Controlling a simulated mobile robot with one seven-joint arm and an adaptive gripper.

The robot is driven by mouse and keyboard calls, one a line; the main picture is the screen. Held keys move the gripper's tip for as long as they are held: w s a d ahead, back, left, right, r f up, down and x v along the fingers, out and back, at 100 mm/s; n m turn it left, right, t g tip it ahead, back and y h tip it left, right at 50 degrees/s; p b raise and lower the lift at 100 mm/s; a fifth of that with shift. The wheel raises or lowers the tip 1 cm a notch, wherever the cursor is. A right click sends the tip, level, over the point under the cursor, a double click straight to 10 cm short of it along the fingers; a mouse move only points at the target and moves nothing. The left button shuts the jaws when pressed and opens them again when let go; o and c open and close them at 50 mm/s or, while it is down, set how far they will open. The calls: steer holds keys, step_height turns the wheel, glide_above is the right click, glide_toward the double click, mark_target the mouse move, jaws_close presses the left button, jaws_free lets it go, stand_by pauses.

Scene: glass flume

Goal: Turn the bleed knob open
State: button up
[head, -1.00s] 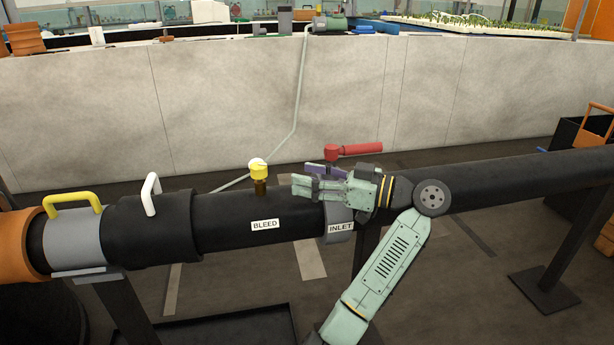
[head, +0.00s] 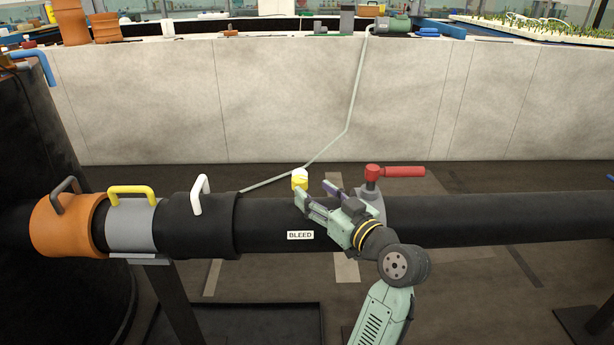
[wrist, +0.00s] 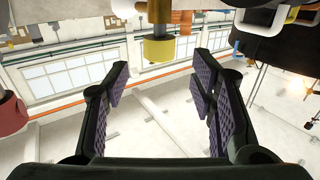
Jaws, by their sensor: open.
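The bleed knob is a yellow cap with a white top (head: 300,179), standing on top of the black pipe (head: 270,215) above the BLEED label (head: 300,235). My gripper (head: 317,196) is open and empty, just right of the knob, its fingers pointing left toward it. In the wrist view the yellow knob (wrist: 158,49) is ahead of the fingertips, roughly in line with the gap of my gripper (wrist: 158,82). It does not look enclosed by the pads. The knob's stem is hidden behind a finger in the head view.
A red-handled valve (head: 395,171) stands on the pipe right behind my gripper; its red part (wrist: 10,112) shows at the wrist view's left. A pale wall (head: 220,100) runs behind.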

mark_target(304, 184)
steer(key=p+x, duration=0.1)
steer(key=x, duration=0.6)
steer(key=shift+c, duration=0.5)
